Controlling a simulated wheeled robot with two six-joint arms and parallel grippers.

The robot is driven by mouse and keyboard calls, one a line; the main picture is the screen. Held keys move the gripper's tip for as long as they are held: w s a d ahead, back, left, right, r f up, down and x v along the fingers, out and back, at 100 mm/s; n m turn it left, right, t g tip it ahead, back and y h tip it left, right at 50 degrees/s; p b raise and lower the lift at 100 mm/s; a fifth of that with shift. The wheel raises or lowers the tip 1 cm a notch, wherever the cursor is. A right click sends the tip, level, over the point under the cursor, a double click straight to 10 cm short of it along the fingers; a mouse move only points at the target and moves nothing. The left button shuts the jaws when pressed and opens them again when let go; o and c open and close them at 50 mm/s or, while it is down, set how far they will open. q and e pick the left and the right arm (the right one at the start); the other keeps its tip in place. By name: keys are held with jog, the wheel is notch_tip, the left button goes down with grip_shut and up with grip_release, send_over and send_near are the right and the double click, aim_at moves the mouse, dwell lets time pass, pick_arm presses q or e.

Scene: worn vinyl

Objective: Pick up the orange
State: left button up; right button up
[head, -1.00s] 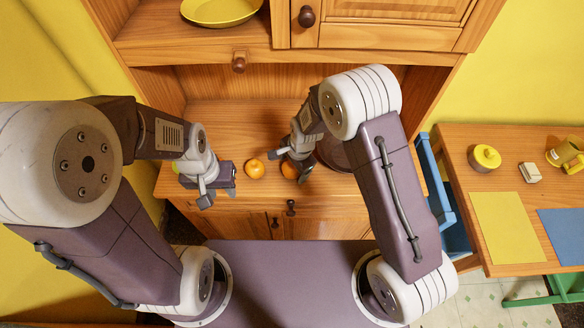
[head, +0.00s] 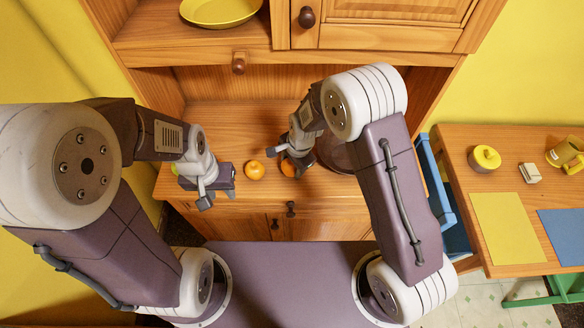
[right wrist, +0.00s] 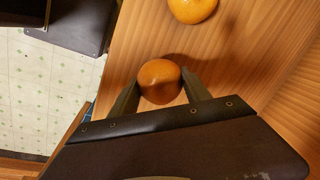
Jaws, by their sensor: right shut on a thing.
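Two oranges are on the wooden cabinet's counter. One orange (head: 288,167) is between the fingers of my right gripper (head: 287,162), which is shut on it. In the right wrist view, this held orange (right wrist: 159,82) sits between the two fingertips. I cannot tell whether it is clear of the counter. The other orange (head: 255,169) lies free to its left, and it also shows at the top of the right wrist view (right wrist: 192,8). My left gripper (head: 218,198) is left of the free orange, with its fingers apart and nothing visible between them.
A dark brown round dish (head: 337,153) stands right of my right gripper, partly hidden. A yellow-orange thing (head: 176,169) is mostly hidden behind my left gripper. A yellow plate (head: 220,11) is on the shelf above. A side table (head: 508,180) stands at the right.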

notch_tip(320, 180, up, 2)
jog(key=shift+r, duration=0.1)
jog(key=d+r, duration=0.2)
jog(key=d, duration=0.1)
jog(key=d+r+b, duration=0.1)
jog(key=d+r, duration=0.1)
jog(key=d, duration=0.2)
jog(key=d+r+b, duration=0.1)
jog(key=d+r, duration=0.1)
jog(key=d, duration=0.1)
jog(key=shift+w+d, duration=0.2)
jog(key=shift+d, duration=0.2)
jog(key=shift+d+r, duration=0.4)
jog(key=shift+d, duration=0.05)
jog(key=shift+d+r, duration=0.15)
jog(key=shift+r, duration=0.1)
jog(key=w+d+r+p, duration=0.4)
jog(key=d+r+p, duration=0.1)
jog(key=p, duration=0.1)
jog(key=w+d+f, duration=0.4)
jog(key=d, duration=0.2)
jog(key=shift+w+d+f, duration=0.15)
jog(key=shift+d+f, duration=0.05)
jog(key=shift+f, duration=0.05)
jog(key=shift+f, duration=0.1)
jog(key=shift+f+b, duration=1.95)
jog(key=shift+f, duration=1.1)
